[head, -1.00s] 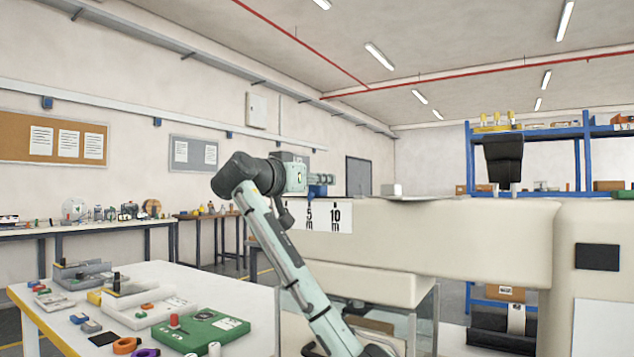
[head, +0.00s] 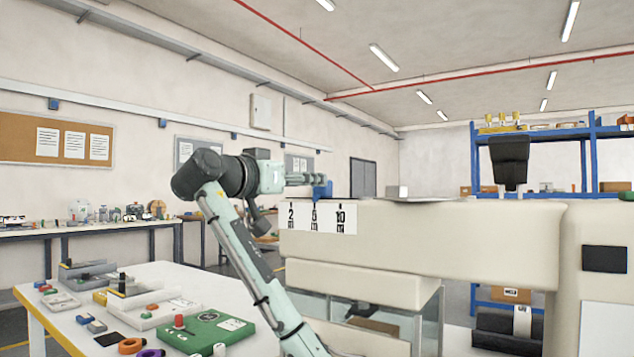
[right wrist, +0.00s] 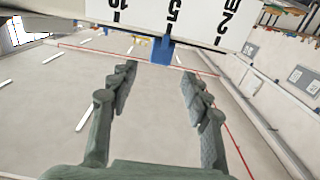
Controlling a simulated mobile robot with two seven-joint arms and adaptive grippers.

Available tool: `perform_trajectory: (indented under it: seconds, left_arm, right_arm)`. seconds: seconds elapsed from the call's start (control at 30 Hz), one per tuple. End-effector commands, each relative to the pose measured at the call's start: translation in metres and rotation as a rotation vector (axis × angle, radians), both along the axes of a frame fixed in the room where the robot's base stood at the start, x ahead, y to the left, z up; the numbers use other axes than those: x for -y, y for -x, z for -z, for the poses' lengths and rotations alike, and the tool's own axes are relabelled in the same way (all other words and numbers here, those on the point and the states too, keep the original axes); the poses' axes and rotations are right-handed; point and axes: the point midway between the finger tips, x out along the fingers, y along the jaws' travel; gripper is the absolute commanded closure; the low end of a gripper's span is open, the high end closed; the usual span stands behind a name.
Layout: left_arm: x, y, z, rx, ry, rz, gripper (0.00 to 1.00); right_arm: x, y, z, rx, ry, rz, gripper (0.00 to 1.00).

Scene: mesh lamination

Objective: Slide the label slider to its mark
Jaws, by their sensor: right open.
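The blue label slider (head: 322,190) sits on the top edge of a cream machine, over a white scale (head: 328,217) marked 2, 5 and 10. It stands close to the 5, a little toward the 10. The right wrist view shows the slider (right wrist: 163,50) and the scale (right wrist: 185,14) upside down. My right gripper (head: 318,180) is level with the slider in the head view. In the right wrist view the gripper (right wrist: 160,72) is open and empty, and the slider lies just beyond and between its fingertips. My left gripper is not in view.
The cream machine (head: 450,235) fills the middle and right. A white worktable (head: 160,280) with a green box (head: 207,330) and several small parts is at the lower left. A blue shelf rack (head: 587,160) stands behind.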

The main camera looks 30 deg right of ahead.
Motion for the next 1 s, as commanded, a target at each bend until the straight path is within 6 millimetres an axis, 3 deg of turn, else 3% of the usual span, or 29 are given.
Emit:
perform_trajectory:
  seconds: [0.1, 0.3, 1.0]
  left_arm:
    - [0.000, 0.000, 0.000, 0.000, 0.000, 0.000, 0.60]
    - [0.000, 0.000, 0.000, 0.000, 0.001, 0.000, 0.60]
    - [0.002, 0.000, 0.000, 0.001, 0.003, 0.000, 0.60]
  right_arm:
    - [-0.022, 0.008, 0.000, 0.001, -0.001, -0.003, 0.52]
    - [-0.039, 0.016, 0.001, 0.000, -0.001, 0.000, 0.52]
    - [-0.042, 0.018, 0.000, 0.000, -0.001, 0.001, 0.52]
